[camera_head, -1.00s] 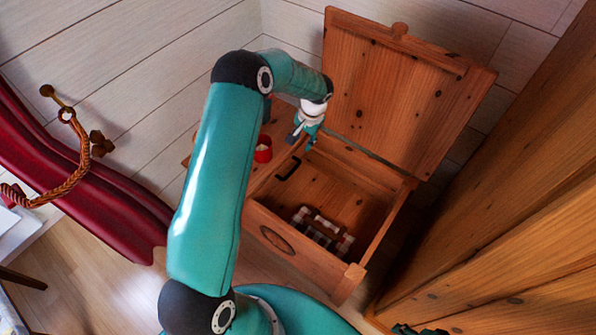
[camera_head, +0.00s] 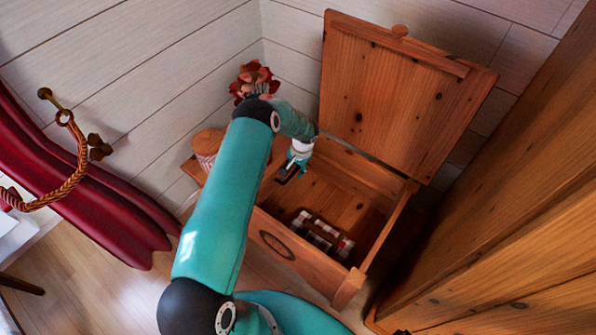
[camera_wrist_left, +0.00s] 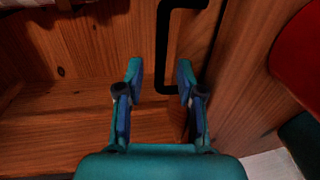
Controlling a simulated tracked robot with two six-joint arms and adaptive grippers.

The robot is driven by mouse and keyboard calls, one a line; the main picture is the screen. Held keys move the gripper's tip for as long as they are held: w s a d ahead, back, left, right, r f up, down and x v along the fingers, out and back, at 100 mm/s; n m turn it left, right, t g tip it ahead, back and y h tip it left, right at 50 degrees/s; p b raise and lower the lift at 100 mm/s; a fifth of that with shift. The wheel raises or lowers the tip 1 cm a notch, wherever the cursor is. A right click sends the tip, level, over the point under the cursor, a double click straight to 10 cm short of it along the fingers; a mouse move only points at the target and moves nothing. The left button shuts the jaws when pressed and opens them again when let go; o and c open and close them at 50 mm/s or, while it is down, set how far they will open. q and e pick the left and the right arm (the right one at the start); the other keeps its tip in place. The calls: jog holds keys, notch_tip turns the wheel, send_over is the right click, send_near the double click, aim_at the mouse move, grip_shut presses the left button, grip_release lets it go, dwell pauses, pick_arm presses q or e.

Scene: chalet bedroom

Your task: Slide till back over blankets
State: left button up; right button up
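A wooden chest (camera_head: 320,272) stands against the wall with its lid (camera_head: 385,105) raised. Red-and-white checked blankets (camera_head: 322,232) lie on its floor, and their edge shows at the top left of the left wrist view (camera_wrist_left: 28,3). My left gripper (camera_head: 288,174) is inside the chest's left part. In the left wrist view its fingers (camera_wrist_left: 160,76) are open. A black handle (camera_wrist_left: 163,45) on a wooden panel, apparently the till's, lies just ahead, its lower end between the fingertips; contact cannot be told. My arm hides most of the till in the head view. My right gripper is not in view.
A red object (camera_wrist_left: 300,50) is close on the right in the left wrist view. Red flowers (camera_head: 253,80) and a round-topped container (camera_head: 206,147) stand left of the chest. A large wooden piece (camera_head: 500,230) stands close on the right.

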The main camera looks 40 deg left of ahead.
pick_arm(q)
jog(key=shift+f, duration=0.2)
grip_shut()
